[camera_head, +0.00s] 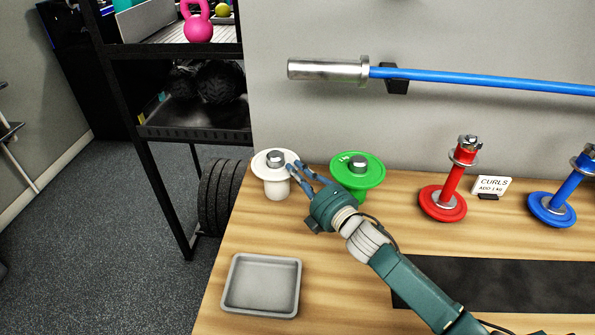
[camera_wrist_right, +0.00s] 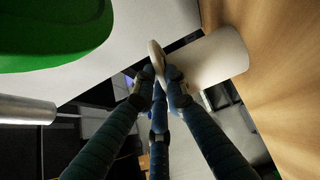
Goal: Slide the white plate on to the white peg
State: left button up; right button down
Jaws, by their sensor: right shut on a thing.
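A white plate (camera_head: 262,166) with a grey metal hub at its centre sits at the top of a white cylindrical stand (camera_head: 276,188) at the table's back left. My right gripper (camera_head: 293,168) is at the plate's right edge. In the wrist view, its fingers are closed on the plate's thin rim (camera_wrist_right: 156,56), with the white cylinder (camera_wrist_right: 212,57) just beyond. I cannot tell whether the plate is lifted off the stand. No other white peg is visible. My left gripper is not in view.
A green plate (camera_head: 368,178) on a stand is close right of my gripper. Red (camera_head: 443,205) and blue (camera_head: 552,210) posts with plates stand farther right, near a CURLS card (camera_head: 493,185). A grey tray (camera_head: 233,285) lies in front. A barbell (camera_head: 330,70) hangs behind.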

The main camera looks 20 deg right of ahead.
jog(key=c, duration=1.7)
grip_release()
jog(key=shift+r, duration=0.15)
jog(key=v, duration=1.2)
